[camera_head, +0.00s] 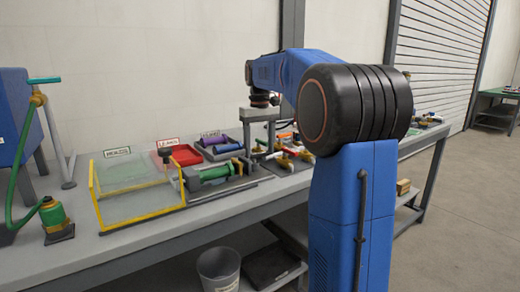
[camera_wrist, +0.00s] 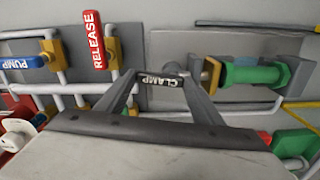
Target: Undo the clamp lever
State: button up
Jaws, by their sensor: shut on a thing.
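The clamp lever (camera_wrist: 161,81) is a dark bar with a white CLAMP label in the wrist view. My gripper (camera_wrist: 160,76) has one finger on each side of it and is shut on it. Right of the lever, a green cylinder (camera_wrist: 254,75) with a brass-coloured collar lies in line with it; the cylinder also shows in the head view (camera_head: 216,172). In the head view my gripper (camera_head: 262,148) points down over the bench fixture, and the lever between its fingers is too small to make out.
A red RELEASE handle (camera_wrist: 94,40) and a blue PUMP handle (camera_wrist: 25,62) stand left of my gripper on brass-coloured valves and pipes. A yellow-edged clear guard (camera_head: 140,213), a red tray (camera_head: 185,156) and a grey tray (camera_head: 235,153) are on the bench. A bucket (camera_head: 218,272) is below.

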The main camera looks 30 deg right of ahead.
jog(key=shift+w+n, duration=0.2)
jog(key=shift+n, duration=0.6)
jog(key=o, duration=1)
jog(key=shift+o, duration=0.2)
